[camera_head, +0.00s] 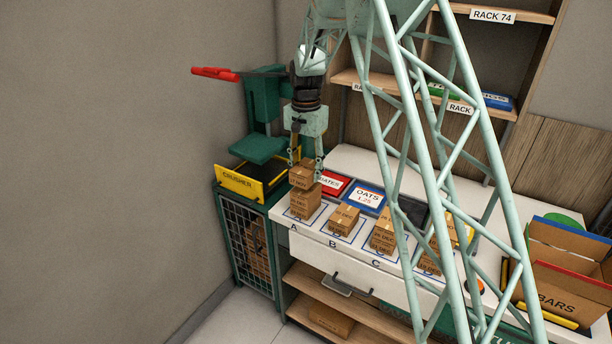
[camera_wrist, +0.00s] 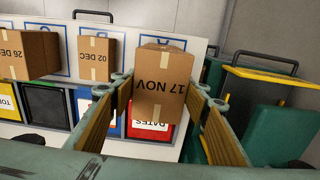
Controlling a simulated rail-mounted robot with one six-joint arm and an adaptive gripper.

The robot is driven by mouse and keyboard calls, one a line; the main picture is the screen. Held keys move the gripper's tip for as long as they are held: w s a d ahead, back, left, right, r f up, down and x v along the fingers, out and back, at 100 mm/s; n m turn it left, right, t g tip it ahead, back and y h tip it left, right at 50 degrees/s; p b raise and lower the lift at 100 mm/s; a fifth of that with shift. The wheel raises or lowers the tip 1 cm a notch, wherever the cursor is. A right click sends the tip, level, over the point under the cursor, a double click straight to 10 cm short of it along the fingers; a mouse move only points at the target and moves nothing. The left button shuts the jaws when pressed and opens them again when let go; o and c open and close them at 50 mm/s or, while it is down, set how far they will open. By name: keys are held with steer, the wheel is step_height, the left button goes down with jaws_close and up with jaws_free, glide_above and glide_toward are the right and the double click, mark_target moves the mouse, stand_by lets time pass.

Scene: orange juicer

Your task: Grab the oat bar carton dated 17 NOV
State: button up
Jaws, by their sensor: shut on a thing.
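The oat bar carton dated 17 NOV (camera_wrist: 160,85) is a brown box with pale tape, between my fingers in the wrist view. Its label reads upside down there. In the head view the same carton (camera_head: 302,176) is at the top of the stack at position A, directly over another brown carton (camera_head: 306,204). I cannot tell whether the two touch. My gripper (camera_head: 306,168) comes down from above and is shut on the upper carton, one finger on each side. The lower carton's date is not readable.
A carton marked 02 DEC (camera_wrist: 97,60) and one marked 26 DEC (camera_wrist: 28,55) stand nearby. The crusher (camera_head: 240,182) with its yellow front is just left of the stack. Red DATES (camera_head: 334,185) and blue OATS (camera_head: 367,197) bins lie behind. An open BARS box (camera_head: 560,290) is far right.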

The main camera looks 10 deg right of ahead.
steer(key=s+r+b, duration=0.1)
steer(key=s, duration=1.5)
steer(key=shift+r, duration=0.35)
steer(key=shift+s+f, duration=0.1)
